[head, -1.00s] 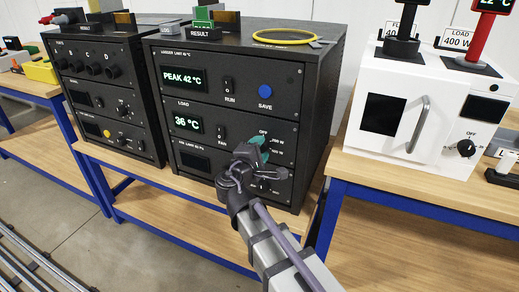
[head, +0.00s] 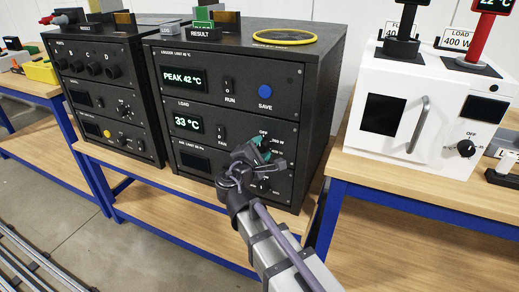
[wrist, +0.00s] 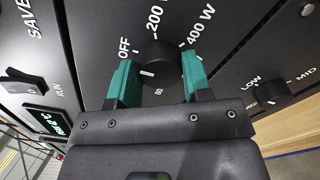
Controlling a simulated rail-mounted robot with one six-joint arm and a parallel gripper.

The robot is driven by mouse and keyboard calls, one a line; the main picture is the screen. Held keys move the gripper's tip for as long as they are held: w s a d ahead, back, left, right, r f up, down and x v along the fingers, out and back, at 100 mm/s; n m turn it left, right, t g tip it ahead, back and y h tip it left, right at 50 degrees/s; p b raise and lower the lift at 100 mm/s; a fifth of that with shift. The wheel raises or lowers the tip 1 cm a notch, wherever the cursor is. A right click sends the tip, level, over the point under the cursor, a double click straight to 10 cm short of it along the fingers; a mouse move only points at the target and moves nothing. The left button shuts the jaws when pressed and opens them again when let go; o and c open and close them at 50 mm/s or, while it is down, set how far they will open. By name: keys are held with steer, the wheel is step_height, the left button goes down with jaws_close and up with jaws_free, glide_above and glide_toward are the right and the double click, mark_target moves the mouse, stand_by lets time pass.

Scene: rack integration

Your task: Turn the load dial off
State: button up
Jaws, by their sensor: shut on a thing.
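The load dial (wrist: 160,58) is a black round knob on the dark middle panel, with OFF, 200 W and 400 W printed around it. My gripper (wrist: 160,75) has its green fingertips on either side of the knob, shut on it. A short white mark shows on the knob's lower left in the wrist view; I cannot tell for certain which setting it points to. In the head view my gripper (head: 259,149) covers most of the dial. The load display (head: 187,123) reads 33 °C.
Above are the PEAK 42 °C display (head: 183,78), RUN switch (head: 229,85) and blue SAVE button (head: 265,91). A LOW/MID knob (wrist: 271,93) is close beside my gripper. A white oven (head: 425,105) stands on the right bench; a yellow ring (head: 285,37) lies on top of the cabinet.

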steer(key=o, duration=0.9)
steer(key=v, duration=1)
steer(key=shift+s+a, duration=0.15)
steer(key=shift+s, duration=0.25)
